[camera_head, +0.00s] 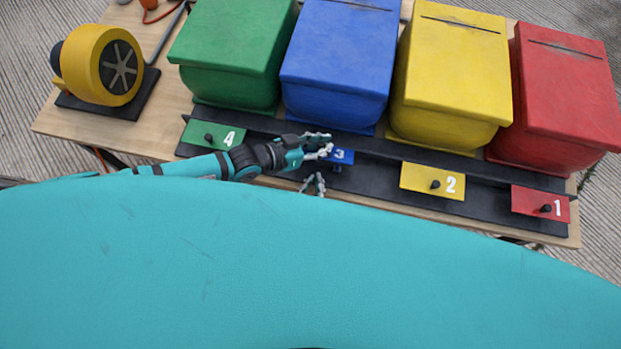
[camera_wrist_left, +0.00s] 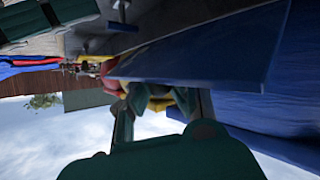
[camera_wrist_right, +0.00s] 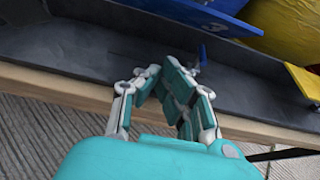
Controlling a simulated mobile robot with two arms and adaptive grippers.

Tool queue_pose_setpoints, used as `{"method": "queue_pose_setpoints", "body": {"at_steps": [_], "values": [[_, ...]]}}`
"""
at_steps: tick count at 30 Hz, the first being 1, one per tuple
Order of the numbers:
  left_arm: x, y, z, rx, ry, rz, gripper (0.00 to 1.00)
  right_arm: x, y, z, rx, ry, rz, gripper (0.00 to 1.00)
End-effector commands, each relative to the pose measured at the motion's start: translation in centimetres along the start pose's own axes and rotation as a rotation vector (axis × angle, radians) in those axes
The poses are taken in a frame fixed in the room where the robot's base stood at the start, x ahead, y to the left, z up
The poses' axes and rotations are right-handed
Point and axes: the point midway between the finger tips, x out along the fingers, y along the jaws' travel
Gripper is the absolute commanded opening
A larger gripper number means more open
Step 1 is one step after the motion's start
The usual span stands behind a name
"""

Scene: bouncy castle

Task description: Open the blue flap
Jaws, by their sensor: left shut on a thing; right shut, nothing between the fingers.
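The blue flap (camera_head: 343,156), marked 3, is on the dark rail in front of the blue box (camera_head: 338,60). It looks tilted up and shows shorter than the other flaps. My left gripper (camera_head: 325,147) is shut at the flap's left edge. The left wrist view shows its fingers (camera_wrist_left: 150,98) against the blue panel (camera_wrist_left: 200,50); the exact contact is partly hidden. My right gripper (camera_head: 314,184) is shut and empty, below and left of the flap. In the right wrist view its fingers (camera_wrist_right: 172,75) are below the raised flap (camera_wrist_right: 205,14) and its small knob (camera_wrist_right: 202,55).
Flat on the same rail are the green flap 4 (camera_head: 213,136), yellow flap 2 (camera_head: 432,181) and red flap 1 (camera_head: 540,204), each with a dark knob. Green, yellow and red boxes stand behind. A yellow blower (camera_head: 100,65) sits at the table's left end.

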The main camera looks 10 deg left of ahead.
Motion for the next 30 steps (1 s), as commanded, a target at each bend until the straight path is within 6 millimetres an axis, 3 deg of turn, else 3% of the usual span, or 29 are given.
{"method": "queue_pose_setpoints", "body": {"at_steps": [1,10,24,30], "values": [[-0.3,-0.5,0.2,0.002,-0.006,-0.008,0.0,0.9,0.0,0.2,-0.004,-0.003,0.0,0.0],[-0.3,-0.5,0.2,0.002,-0.006,-0.008,0.0,1.5,0.0,3.5,0.0,-0.002,0.001,0.0],[-0.3,-0.5,0.2,0.003,-0.005,-0.008,0.0,1.6,0.0,4.0,-0.001,0.0,0.0,0.0],[-0.3,-0.5,0.1,0.003,-0.005,-0.008,0.0,1.8,0.0,5.1,0.003,0.0,-0.001,0.0]]}}
